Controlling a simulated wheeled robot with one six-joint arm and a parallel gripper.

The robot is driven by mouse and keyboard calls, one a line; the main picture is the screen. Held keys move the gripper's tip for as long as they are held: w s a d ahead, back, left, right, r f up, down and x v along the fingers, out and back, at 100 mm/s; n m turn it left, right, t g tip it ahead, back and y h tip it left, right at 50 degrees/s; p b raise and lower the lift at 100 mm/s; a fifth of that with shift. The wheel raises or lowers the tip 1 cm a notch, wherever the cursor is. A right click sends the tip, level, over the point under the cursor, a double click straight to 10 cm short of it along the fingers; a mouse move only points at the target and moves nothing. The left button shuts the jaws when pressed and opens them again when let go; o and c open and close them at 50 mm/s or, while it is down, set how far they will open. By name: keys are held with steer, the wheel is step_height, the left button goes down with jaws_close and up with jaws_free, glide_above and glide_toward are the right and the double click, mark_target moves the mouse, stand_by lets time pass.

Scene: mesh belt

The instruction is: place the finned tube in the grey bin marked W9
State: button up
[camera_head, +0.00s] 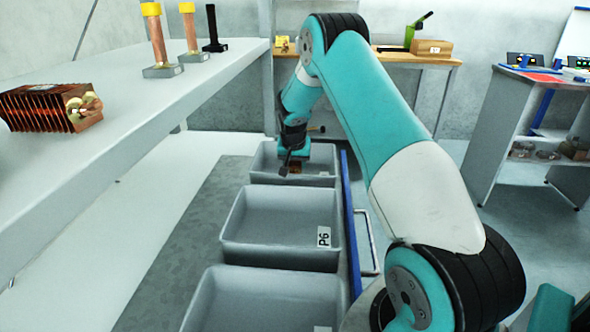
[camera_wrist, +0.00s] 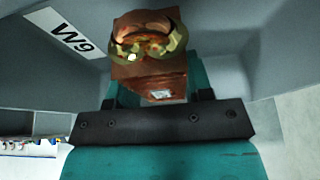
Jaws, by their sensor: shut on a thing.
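My gripper (camera_head: 291,163) is over the far grey bin (camera_head: 262,165), with its lower end inside the rim. In the wrist view my gripper (camera_wrist: 160,98) is shut on the copper finned tube (camera_wrist: 150,50), whose brassy curved tube end faces the camera. The label W9 (camera_wrist: 62,32) shows on the bin wall beside the tube. Whether the tube touches the bin floor cannot be told.
A grey bin marked P6 (camera_head: 280,218) stands nearer, and another grey bin (camera_head: 262,300) is nearest. A second copper finned block (camera_head: 50,108) lies on the white shelf (camera_head: 150,110) at left, with upright posts (camera_head: 158,40) behind it. A blue rail (camera_head: 350,220) runs right of the bins.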

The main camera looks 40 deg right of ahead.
steer(key=shift+f, duration=1.25)
steer(key=shift+f, duration=0.2)
steer(key=o, duration=1.1)
steer(key=shift+o, duration=0.2)
